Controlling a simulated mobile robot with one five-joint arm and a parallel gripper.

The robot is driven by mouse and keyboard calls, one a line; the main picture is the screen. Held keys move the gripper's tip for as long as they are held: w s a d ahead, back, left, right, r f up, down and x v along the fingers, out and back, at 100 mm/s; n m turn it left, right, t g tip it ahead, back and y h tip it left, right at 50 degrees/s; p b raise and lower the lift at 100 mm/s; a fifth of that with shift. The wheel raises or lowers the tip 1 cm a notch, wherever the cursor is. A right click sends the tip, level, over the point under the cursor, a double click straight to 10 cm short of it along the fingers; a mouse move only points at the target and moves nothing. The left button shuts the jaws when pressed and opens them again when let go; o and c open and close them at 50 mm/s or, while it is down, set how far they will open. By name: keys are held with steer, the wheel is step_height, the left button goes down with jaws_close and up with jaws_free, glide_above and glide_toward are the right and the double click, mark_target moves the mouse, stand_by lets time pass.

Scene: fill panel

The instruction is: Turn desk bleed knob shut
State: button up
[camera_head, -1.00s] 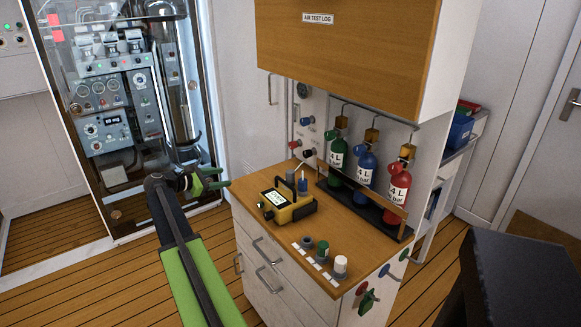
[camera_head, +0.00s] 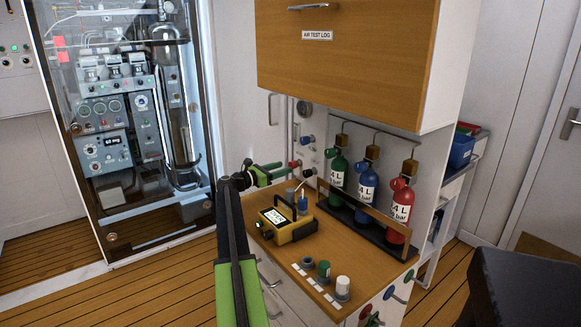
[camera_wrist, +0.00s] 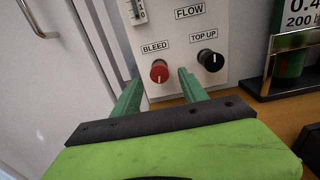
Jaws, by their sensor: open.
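The red BLEED knob (camera_wrist: 159,71) sits on the white panel (camera_wrist: 180,40) below its label, with a white pointer mark facing roughly downward. It also shows as a small red knob in the head view (camera_head: 295,164). My gripper (camera_wrist: 160,84) is open and empty, its green fingers pointing at the panel with the knob between and just beyond the tips. Contact cannot be told. In the head view my gripper (camera_head: 281,170) is beside the panel, above the desk's back left corner.
The black TOP UP knob (camera_wrist: 210,60) is close to the right of the right finger. A yellow meter (camera_head: 287,222) stands on the desk (camera_head: 325,245) below my gripper. Green, blue and red cylinders (camera_head: 367,188) stand to the right. A wooden cabinet (camera_head: 345,60) overhangs the desk.

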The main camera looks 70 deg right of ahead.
mark_target(291, 165)
steer(key=x, duration=0.4)
steer(key=shift+s+d, duration=0.15)
steer(key=shift+d, duration=0.2)
